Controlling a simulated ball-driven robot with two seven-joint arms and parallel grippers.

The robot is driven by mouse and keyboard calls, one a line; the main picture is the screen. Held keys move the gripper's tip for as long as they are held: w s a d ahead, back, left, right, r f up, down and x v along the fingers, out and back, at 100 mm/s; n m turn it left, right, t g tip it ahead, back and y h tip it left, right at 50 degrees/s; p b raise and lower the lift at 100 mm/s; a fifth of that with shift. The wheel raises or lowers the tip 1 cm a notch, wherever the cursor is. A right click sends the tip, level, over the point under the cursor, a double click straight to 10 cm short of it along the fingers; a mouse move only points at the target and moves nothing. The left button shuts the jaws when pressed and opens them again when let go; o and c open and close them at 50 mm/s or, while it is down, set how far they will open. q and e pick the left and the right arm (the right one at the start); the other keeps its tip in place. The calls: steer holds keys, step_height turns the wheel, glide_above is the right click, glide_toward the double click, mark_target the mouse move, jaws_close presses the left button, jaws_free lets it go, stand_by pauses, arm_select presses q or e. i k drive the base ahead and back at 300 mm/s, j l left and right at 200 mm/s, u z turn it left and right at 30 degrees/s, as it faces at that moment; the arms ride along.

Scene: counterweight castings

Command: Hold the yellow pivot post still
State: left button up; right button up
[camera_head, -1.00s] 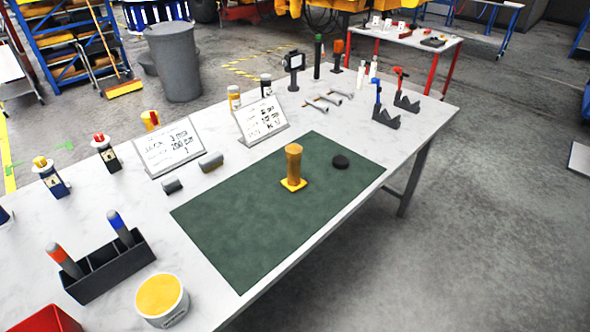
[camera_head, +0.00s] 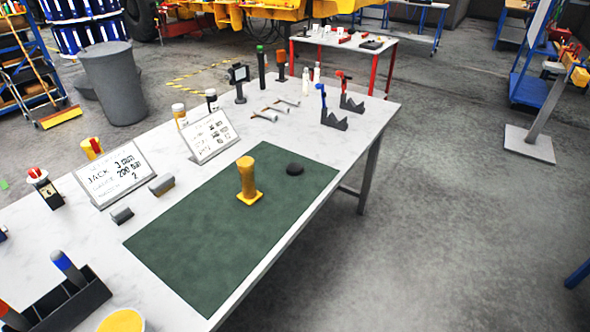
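The yellow pivot post (camera_head: 247,177) stands upright on its square yellow base on the green mat (camera_head: 190,245). Nothing is touching it. A dark round puck (camera_head: 295,169) lies on the mat to the right of the post, apart from it. Neither of my grippers shows in the head view.
The mat lies on a white table (camera_head: 375,118). Behind it stand two sign boards (camera_head: 113,174) and small grey blocks (camera_head: 121,215). A dark holder (camera_head: 75,306) with markers is at the lower left. Notched dark stands (camera_head: 334,122) are at the far end.

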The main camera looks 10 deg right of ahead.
mark_target(249, 195)
steer(key=u, duration=0.75)
steer(key=l+u, duration=1.3)
steer(key=k+l+u, duration=0.1)
steer(key=l, duration=0.4)
steer(key=k+l, duration=0.25)
steer(key=l, duration=0.2)
steer(key=k+l+u, duration=0.15)
steer(key=l, duration=0.35)
steer(key=k+l+u, duration=0.1)
steer(key=k+l, duration=0.15)
steer(key=l, duration=0.2)
steer(key=k+l, duration=0.2)
steer(key=l, duration=0.25)
steer(key=k+l+u, duration=0.15)
steer(key=l, duration=0.3)
steer(key=k+l+u, duration=0.1)
steer(key=k+l, duration=0.2)
steer(key=i+l, duration=0.1)
steer(key=i, duration=0.4)
